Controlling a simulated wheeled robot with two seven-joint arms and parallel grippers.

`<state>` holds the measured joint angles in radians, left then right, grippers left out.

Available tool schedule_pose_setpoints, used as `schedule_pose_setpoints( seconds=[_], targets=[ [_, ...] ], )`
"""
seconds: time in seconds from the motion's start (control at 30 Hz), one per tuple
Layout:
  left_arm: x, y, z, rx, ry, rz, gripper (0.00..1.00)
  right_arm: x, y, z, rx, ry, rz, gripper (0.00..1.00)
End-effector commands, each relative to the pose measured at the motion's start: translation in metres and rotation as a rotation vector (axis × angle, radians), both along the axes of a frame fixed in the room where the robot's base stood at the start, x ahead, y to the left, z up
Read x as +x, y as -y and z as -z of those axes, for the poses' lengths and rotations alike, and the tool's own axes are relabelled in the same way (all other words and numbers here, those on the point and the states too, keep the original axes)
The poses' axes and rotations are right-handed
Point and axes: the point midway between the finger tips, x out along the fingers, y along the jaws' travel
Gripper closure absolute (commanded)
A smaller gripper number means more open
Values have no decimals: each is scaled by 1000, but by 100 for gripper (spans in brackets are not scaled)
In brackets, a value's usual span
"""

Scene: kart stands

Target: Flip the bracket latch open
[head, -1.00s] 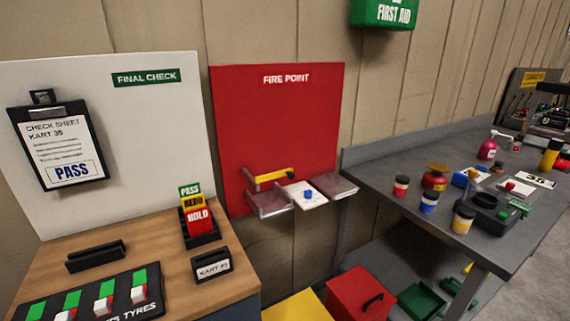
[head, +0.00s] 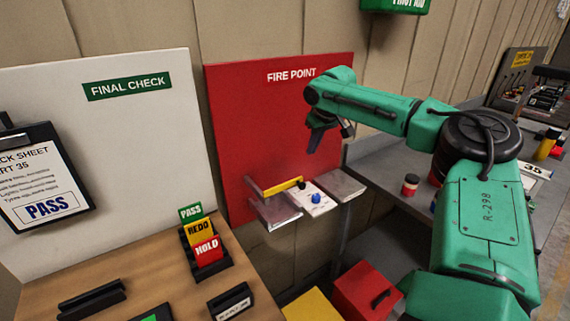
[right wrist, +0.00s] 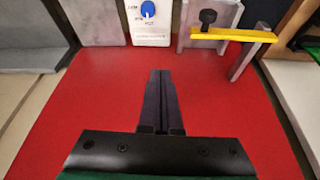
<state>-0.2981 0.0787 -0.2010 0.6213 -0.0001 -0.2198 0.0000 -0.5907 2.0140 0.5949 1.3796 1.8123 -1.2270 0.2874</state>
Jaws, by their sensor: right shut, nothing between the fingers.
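The bracket latch is a yellow bar (head: 282,187) with a black knob at its right end in the head view. It lies across the front of a grey bracket (head: 276,212) on the red fire point board (head: 235,130). In the right wrist view the yellow bar (right wrist: 235,35) is at top right, with its black knob (right wrist: 208,18) at its left end. My right gripper (head: 314,146) is shut and empty, pointing down in front of the board, above and apart from the bar. Its fingers (right wrist: 160,80) are together in the right wrist view. My left gripper is not in view.
A white panel with a blue knob (head: 316,198) sits right of the latch, then another grey bracket (head: 341,184). A wooden-topped stand with card holders (head: 207,260) is at lower left. A grey workbench (head: 385,165) stands behind my right arm.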

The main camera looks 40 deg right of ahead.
Motion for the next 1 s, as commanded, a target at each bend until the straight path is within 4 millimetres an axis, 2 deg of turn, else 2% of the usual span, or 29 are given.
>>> schedule_pose_setpoints(
  seconds=[0.03, 0.1, 0.2, 0.47, 0.57, 0.67, 1.0],
  targets=[
    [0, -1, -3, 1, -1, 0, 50, 7, -27, -11, 4, -21, -43, 100],
    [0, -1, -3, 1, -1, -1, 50, 11, -53, -18, 17, -45, -81, 100],
    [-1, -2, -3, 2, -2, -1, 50, 12, -65, -20, 26, -56, -99, 100],
    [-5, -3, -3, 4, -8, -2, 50, 12, -64, -20, 26, -53, -97, 100],
    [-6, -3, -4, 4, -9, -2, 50, 14, -63, -14, 25, -55, -95, 100],
    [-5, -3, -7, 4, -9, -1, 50, 19, -62, 0, 26, -57, -95, 100],
    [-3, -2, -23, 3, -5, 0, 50, 41, -59, 64, 25, -56, -95, 100]
  ],
)
